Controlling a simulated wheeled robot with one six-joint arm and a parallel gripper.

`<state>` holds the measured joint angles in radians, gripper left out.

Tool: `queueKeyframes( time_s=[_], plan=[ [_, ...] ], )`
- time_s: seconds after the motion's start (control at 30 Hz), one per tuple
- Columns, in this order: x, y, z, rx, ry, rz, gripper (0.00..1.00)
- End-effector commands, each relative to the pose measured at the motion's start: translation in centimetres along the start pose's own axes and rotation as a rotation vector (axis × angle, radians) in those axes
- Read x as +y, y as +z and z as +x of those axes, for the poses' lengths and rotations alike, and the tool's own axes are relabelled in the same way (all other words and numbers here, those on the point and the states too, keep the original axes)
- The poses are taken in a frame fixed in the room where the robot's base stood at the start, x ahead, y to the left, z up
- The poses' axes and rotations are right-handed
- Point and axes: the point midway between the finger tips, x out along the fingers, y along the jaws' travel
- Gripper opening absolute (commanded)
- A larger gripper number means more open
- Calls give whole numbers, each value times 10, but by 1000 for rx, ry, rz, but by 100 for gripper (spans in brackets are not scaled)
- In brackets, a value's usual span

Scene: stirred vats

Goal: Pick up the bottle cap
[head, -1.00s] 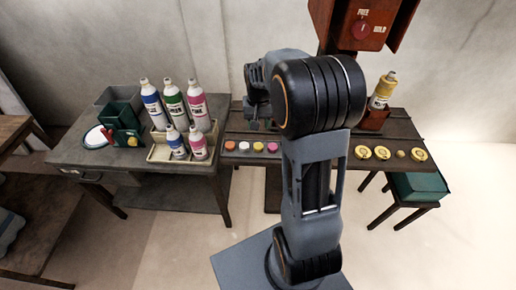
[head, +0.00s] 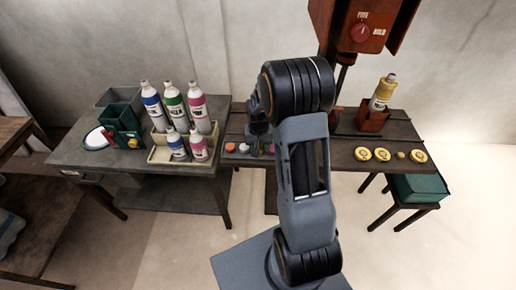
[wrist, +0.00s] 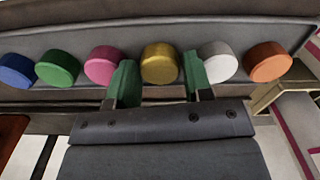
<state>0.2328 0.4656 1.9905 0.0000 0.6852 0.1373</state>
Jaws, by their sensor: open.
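A row of round bottle caps lies on a dark shelf (wrist: 240,30). In the wrist view they run blue (wrist: 15,70), green (wrist: 58,68), pink (wrist: 104,65), yellow (wrist: 159,62), white (wrist: 217,61) and orange (wrist: 267,62). My gripper (wrist: 157,78) is open with its green fingers on either side of the yellow cap. The left finger overlaps the pink cap's edge in view, and the right finger is close to the white cap. I cannot tell whether either touches. In the head view the orange cap (head: 230,147) and white cap (head: 243,148) show; my arm hides others.
A grey table (head: 85,150) at the left holds several bottles, a cream tray (head: 160,155) and dark bins. A yellow bottle (head: 383,92) stands in a red-brown holder (head: 371,119) at the right. Several yellow discs (head: 382,154) lie near it. A red machine (head: 362,30) hangs above.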

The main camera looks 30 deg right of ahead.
Motion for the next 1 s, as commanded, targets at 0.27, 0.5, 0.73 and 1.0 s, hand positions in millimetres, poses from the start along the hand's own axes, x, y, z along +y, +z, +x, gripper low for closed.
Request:
queueKeyframes(
  time_s=[0.27, 0.5, 0.73, 1.0],
  plan=[
    [0, 0, 2, 0, 0, 0, 46],
    [0, 0, 2, 0, 0, 0, 23],
    [0, 0, 2, 0, 0, 0, 18],
    [0, -1, -11, 3, 0, 0, 18]
  ],
)
